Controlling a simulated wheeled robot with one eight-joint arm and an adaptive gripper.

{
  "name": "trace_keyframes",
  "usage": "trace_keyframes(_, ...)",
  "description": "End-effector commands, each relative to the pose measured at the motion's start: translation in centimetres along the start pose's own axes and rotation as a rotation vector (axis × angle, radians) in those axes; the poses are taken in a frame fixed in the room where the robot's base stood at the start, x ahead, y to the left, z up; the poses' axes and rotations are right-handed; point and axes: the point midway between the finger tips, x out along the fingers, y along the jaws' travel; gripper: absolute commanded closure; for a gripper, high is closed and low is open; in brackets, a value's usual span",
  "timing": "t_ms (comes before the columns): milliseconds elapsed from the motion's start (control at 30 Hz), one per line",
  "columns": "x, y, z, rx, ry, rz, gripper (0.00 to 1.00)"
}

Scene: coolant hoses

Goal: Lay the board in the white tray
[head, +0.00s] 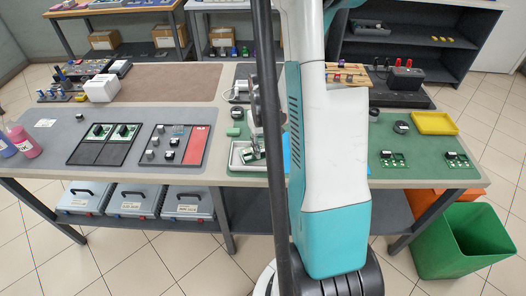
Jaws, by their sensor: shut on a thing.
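The white tray (234,164) is on the workbench, just left of my arm's column. It is small and partly hidden by my own dark pole. A small green board (247,154) with pale and dark parts shows over the tray. My gripper (256,144) reaches down at the tray, partly hidden behind the pole, and is shut on the board. The board looks tilted. I cannot tell whether it touches the tray floor.
Green boards (393,160) lie on the right mat near a yellow tray (435,123). A black panel with a red strip (196,146) lies left of the white tray. Bottles (22,140) stand at the left edge. A green bin (462,243) stands on the floor at right.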

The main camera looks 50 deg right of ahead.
Motion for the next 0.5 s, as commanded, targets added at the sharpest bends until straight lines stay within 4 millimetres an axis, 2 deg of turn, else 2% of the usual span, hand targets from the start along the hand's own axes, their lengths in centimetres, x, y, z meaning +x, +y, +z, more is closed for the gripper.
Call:
trace_keyframes(33,1.00,0.00,-0.02,0.000,0.000,0.000,0.96)
trace_keyframes(100,1.41,0.00,0.00,0.000,0.000,0.000,0.96)
trace_keyframes(467,1.69,-0.01,0.02,0.000,0.000,0.000,0.96)
trace_keyframes(500,1.56,-0.01,0.02,0.000,0.000,0.000,0.64)
